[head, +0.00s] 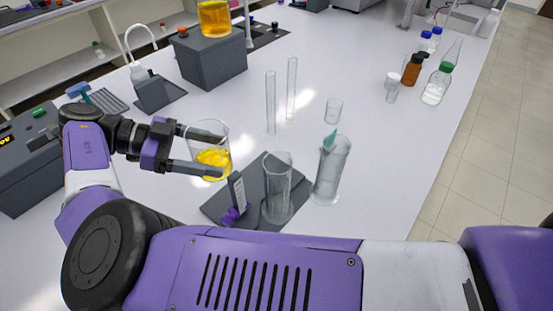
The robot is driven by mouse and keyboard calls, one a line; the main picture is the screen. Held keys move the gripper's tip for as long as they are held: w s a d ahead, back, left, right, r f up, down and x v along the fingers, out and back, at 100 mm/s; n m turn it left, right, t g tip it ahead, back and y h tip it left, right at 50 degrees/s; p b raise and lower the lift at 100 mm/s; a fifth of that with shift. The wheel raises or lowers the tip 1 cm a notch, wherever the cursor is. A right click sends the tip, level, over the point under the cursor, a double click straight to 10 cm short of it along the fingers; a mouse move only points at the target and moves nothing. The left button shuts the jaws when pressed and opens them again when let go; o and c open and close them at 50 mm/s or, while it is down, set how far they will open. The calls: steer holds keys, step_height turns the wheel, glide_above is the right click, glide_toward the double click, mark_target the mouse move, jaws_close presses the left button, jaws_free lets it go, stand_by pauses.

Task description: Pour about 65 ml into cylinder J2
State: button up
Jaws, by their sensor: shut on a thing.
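My gripper (222,152) is shut on a clear glass beaker (222,139) holding yellow liquid (213,163) in its lower part. The beaker is raised above the bench and looks near upright; a slight tilt is hard to judge. A clear cylinder (278,188) stands upright on a dark mat (215,208), right of and below the beaker. A white tag (237,188) in a purple holder stands beside it; its writing is unreadable, so I cannot confirm that this is J2. No yellow liquid shows in this cylinder. The beaker is apart from it.
A wide cylinder (330,175) with a green item in it stands just right of the mat. Two slim cylinders (270,105) (291,88) and a small beaker (333,112) stand behind. A grey block (210,60) bears an amber vessel (214,18). Bottles (411,70) stand far right.

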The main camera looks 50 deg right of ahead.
mark_target(230, 154)
steer(key=shift+s+d, duration=0.1)
steer(key=shift+s+d+f+t+y, duration=0.1)
steer(key=shift+s+d+t+y, duration=0.1)
steer(key=shift+t+y, duration=0.5)
steer(key=shift+s+d+r+t+y+p, duration=0.15)
steer(key=shift+r+t+y, duration=0.1)
steer(key=shift+t+y, duration=0.1)
steer(key=shift+s+d+r+t+y+p, duration=0.1)
steer(key=shift+r+t+y+p, duration=0.05)
steer(key=shift+r+t+y, duration=0.15)
steer(key=shift+s+d+f+t+y+b, duration=0.25)
steer(key=shift+f+t+y+b, duration=0.2)
steer(key=shift+t+y, duration=0.1)
steer(key=shift+s+d+r+t+y+b, duration=0.35)
steer(key=shift+s+d+r+t+y, duration=0.1)
steer(key=shift+r+t+y, duration=0.15)
steer(key=b, duration=0.1)
steer(key=t+y+b, duration=0.1)
steer(key=shift+s+d+f+b, duration=0.1)
steer(key=shift+f+b, duration=0.2)
steer(key=shift+f, duration=0.05)
steer(key=shift+t+y+b, duration=0.8)
steer(key=shift+t+b, duration=0.1)
steer(key=shift+b, duration=0.05)
steer(key=shift+f+t+y+b, duration=0.15)
steer(key=shift+t+y+b, duration=0.35)
steer(key=shift+b, duration=0.4)
steer(key=shift+s+d+r+t+y+b, duration=0.2)
steer(key=shift+r+t+y+b, duration=0.4)
steer(key=shift+r+y+b, duration=0.1)
